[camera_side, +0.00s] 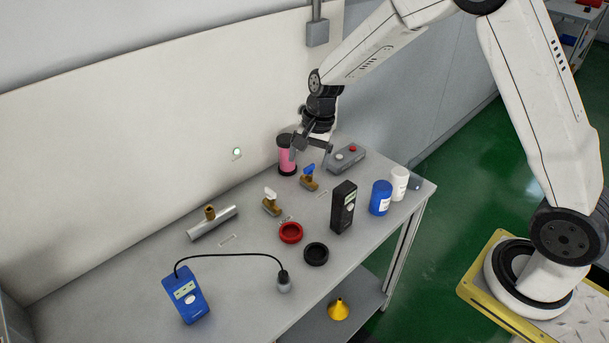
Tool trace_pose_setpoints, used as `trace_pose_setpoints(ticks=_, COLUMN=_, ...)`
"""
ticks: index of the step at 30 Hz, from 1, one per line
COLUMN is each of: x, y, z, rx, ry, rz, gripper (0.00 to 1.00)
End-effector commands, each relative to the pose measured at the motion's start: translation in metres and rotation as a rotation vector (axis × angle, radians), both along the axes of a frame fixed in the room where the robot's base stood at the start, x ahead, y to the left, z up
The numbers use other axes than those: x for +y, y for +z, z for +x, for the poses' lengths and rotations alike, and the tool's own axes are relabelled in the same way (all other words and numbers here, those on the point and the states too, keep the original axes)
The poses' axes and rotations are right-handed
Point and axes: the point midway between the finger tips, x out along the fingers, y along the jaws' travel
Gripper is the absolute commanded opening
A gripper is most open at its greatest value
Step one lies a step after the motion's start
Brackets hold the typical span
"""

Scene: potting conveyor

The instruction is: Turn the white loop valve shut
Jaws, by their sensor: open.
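The white loop valve (271,194) stands on the table, a brass body with a white handle on top. The handle looks tilted up; its exact turn is too small to tell. A similar brass valve with a blue handle (309,171) stands behind it to the right. My gripper (311,156) is open and empty, pointing down above the blue-handled valve. It is up and to the right of the white loop valve, apart from it. One finger overlaps the pink cylinder in the picture; whether they touch I cannot tell.
A pink cylinder with black caps (285,160) and a grey button box (346,158) flank my gripper. A pipe with a brass stub (218,224) lies left.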

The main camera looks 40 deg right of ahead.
Motion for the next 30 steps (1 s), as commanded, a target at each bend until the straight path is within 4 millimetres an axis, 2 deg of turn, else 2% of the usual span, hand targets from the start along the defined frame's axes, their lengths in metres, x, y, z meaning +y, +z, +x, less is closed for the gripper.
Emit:
trace_pose_setpoints(ticks=6, x=0.007, y=-0.023, z=0.044, rx=0.094, ry=-0.242, rz=0.094, gripper=0.96)
trace_pose_setpoints(ticks=13, x=0.015, y=-0.044, z=0.076, rx=0.186, ry=-0.448, rz=0.177, gripper=0.96)
trace_pose_setpoints(ticks=19, x=0.018, y=-0.051, z=0.087, rx=0.227, ry=-0.528, rz=0.210, gripper=0.96)
trace_pose_setpoints(ticks=30, x=0.020, y=-0.056, z=0.088, rx=0.231, ry=-0.536, rz=0.213, gripper=0.96)
